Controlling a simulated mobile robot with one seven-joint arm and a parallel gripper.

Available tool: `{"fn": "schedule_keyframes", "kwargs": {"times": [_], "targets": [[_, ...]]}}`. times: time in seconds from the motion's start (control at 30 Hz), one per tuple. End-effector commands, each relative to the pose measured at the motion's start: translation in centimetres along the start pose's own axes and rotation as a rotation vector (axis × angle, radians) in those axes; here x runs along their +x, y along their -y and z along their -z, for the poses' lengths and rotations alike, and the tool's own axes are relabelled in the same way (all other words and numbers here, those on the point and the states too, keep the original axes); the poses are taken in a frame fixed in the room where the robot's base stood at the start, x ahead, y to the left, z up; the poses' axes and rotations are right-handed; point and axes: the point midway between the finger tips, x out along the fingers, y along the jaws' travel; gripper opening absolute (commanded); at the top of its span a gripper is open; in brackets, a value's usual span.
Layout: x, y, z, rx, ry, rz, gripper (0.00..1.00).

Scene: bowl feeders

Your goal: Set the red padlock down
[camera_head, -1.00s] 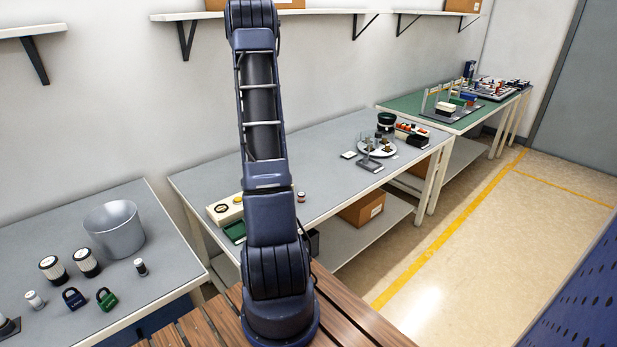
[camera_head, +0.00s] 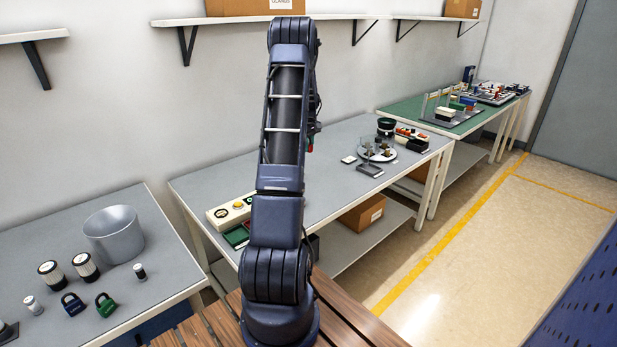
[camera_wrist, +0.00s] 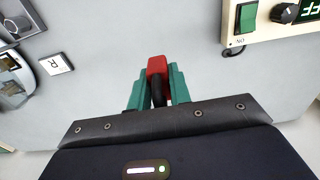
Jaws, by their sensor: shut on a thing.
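The red padlock (camera_wrist: 157,66) is held by my gripper (camera_wrist: 158,85), with its dark shackle between the two green fingers and its red body pointing away from the wrist. A grey table surface lies beneath; I cannot tell whether the padlock touches it. In the head view, a small bit of red (camera_head: 311,148) shows beside my arm above the middle table (camera_head: 335,195). The rest of the gripper is hidden behind the arm there.
A card marked R (camera_wrist: 55,64) and metal parts lie left in the wrist view. A control box with a green switch (camera_wrist: 246,18) is at upper right. The table between is clear. A bucket (camera_head: 114,235) and other padlocks stand on the left table.

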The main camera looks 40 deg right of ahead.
Motion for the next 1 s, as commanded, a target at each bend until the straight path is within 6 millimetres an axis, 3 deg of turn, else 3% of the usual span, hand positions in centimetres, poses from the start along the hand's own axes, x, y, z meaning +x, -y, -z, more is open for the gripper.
{"fn": "schedule_keyframes", "kwargs": {"times": [0.4,0.77,1.0], "targets": [[8.9,0.0,0.0,0.0,0.001,0.001,0.0],[11.7,0.0,0.0,0.0,0.0,0.0,0.0],[14.9,0.1,0.0,0.0,0.001,0.001,0.0]]}}
